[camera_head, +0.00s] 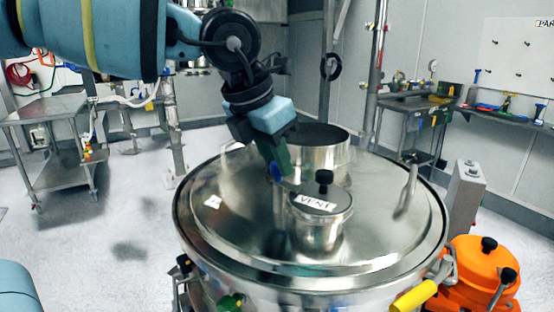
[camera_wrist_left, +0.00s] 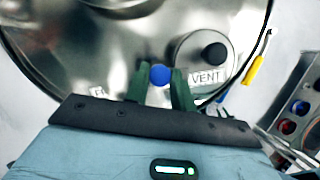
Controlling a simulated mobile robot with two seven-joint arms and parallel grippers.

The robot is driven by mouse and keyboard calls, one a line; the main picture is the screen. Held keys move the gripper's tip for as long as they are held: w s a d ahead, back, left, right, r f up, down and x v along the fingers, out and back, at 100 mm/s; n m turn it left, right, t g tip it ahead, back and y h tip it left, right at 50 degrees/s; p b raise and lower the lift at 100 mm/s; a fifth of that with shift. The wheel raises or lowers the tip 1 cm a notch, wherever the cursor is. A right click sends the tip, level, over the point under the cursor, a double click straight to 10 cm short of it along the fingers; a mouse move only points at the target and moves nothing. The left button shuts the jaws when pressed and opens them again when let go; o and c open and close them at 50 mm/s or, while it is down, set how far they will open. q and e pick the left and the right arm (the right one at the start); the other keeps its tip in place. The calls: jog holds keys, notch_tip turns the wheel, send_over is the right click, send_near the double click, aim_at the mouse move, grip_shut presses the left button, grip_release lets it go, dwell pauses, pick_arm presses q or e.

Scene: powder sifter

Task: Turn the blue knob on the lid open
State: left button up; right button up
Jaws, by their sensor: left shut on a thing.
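The round steel lid (camera_head: 240,235) tops a large vessel in the head view. The blue knob (camera_head: 277,172) is on the lid, just left of the vent cap, mostly hidden by my left gripper (camera_head: 276,168). In the left wrist view the blue knob (camera_wrist_left: 160,75) sits between the two green fingers of my left gripper (camera_wrist_left: 160,88), which is shut on it. The gripper reaches down from above. My right gripper is not in view.
A steel vent port with a "VENT" label (camera_head: 318,203) and black knob stands close right of the gripper. An open steel cylinder (camera_head: 322,158) rises behind it. A lid handle (camera_head: 408,190), yellow handle (camera_head: 413,297) and orange container (camera_head: 484,265) are at the right.

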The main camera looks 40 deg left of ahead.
pick_arm(q)
jog(key=m+h, duration=0.1)
jog(key=m, duration=0.1)
jog(key=shift+a+m, duration=0.1)
jog(key=shift+m, duration=0.3)
jog(key=m+h, duration=0.1)
jog(key=m, duration=0.1)
jog(key=shift+m+g+b, duration=0.3)
jog(key=shift+g+b, duration=0.05)
jog(key=shift+g, duration=0.05)
jog(key=m, duration=0.2)
jog(key=shift+w+a+m+g+h, duration=0.1)
jog(key=shift+w+m+g+h, duration=0.05)
jog(key=shift+m+g+h, duration=0.2)
jog(key=m+g, duration=0.1)
jog(key=m, duration=0.1)
jog(key=m+g, duration=0.1)
jog(key=m, duration=0.2)
jog(key=shift+w+h, duration=0.1)
jog(key=shift+h, duration=0.25)
jog(key=shift+m+g, duration=0.35)
jog(key=shift+m, duration=1)
jog(key=o, duration=1)
